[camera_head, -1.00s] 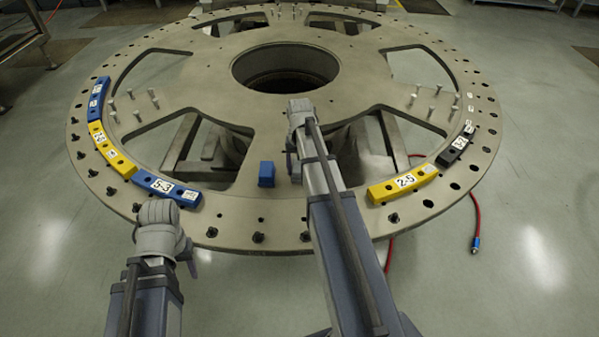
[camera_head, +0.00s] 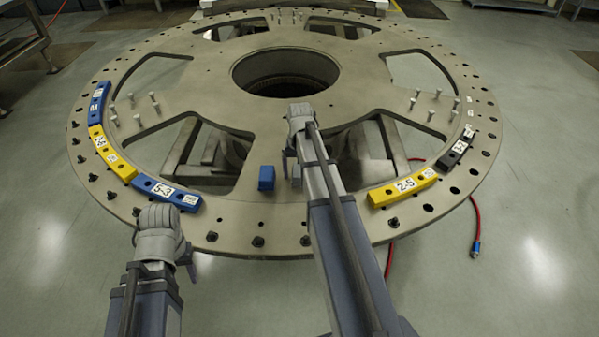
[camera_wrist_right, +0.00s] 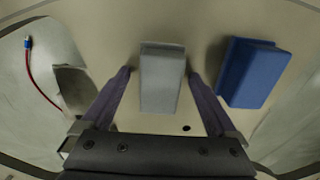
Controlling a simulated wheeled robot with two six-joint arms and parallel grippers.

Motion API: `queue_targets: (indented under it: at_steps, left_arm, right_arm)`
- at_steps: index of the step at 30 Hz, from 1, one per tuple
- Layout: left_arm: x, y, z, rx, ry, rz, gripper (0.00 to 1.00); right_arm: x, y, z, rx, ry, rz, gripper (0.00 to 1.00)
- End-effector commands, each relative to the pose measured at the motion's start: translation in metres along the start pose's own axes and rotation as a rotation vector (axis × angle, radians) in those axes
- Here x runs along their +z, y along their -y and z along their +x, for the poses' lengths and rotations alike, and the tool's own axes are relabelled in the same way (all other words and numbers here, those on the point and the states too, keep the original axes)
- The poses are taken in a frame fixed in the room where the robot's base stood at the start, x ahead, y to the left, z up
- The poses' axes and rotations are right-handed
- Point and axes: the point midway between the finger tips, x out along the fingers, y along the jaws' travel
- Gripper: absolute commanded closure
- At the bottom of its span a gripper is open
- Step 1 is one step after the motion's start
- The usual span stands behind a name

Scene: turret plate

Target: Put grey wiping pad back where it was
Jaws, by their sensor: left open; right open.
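The grey wiping pad (camera_wrist_right: 162,80) lies flat on the turret plate (camera_head: 235,215) in the right wrist view. In the head view a small part of the pad (camera_head: 297,180) shows beside my right arm, which hides the rest. My right gripper (camera_wrist_right: 159,76) is open, with one finger on each side of the pad and a visible gap at both sides. In the head view my right gripper (camera_head: 291,165) is mostly hidden by its own wrist. My left gripper (camera_head: 188,262) is open and empty near the plate's front left edge.
A blue block (camera_head: 266,177) stands just left of the pad in the head view. Blue and yellow numbered segments (camera_head: 165,192) line the left rim; a yellow one (camera_head: 403,187) and a black one (camera_head: 455,149) line the right. Upright pins and large cut-outs break the plate.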

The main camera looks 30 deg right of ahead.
Motion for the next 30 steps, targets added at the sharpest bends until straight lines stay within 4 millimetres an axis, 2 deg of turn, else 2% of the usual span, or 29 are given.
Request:
queue_targets:
  at_steps: [8, 24, 30]
  left_arm:
    - [0.002, 0.003, -0.03, 0.0, 0.0, 0.0, 0.5]
    - [0.006, 0.011, -0.11, 0.0, 0.0, 0.001, 0.5]
    - [0.007, 0.011, -0.12, 0.0, 0.0, 0.002, 0.5]
  right_arm:
    - [0.0, 0.0, -0.03, 0.0, 0.0, 0.0, 0.06]
    - [0.0, 0.0, -0.111, 0.0, 0.0, 0.0, 0.06]
    - [0.0, 0.0, -0.121, 0.0, 0.0, 0.0, 0.06]
